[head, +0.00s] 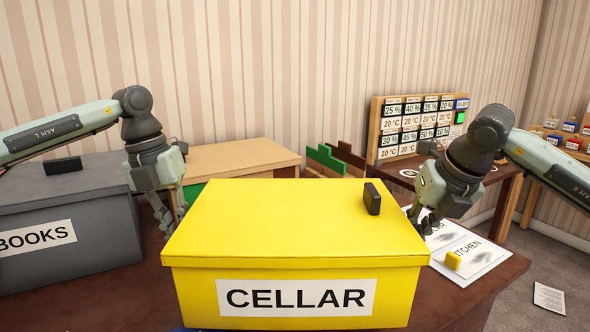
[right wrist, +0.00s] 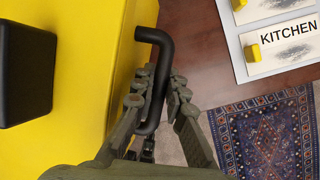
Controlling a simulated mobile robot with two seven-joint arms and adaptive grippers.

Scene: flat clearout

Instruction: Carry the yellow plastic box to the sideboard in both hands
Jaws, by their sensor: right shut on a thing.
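The yellow plastic box (head: 300,225), labelled CELLAR, fills the lower middle of the head view, with a small black block on its lid. Its yellow side also shows in the right wrist view (right wrist: 95,50). My right gripper (head: 418,222) is at the box's right side. In the right wrist view its fingers (right wrist: 158,88) are closed around the box's black side handle (right wrist: 155,42). My left gripper (head: 174,212) points down at the box's left side. Its fingertips are partly hidden by the box, so its grip is unclear. I cannot tell which furniture is the sideboard.
A grey box (head: 75,235) labelled BOOKS stands left on a dark red-brown table (head: 470,292). A tan-topped box (head: 240,156) is behind. A white KITCHEN sheet (head: 470,258) with a yellow block lies at right. A patterned rug (right wrist: 268,135) lies on the floor.

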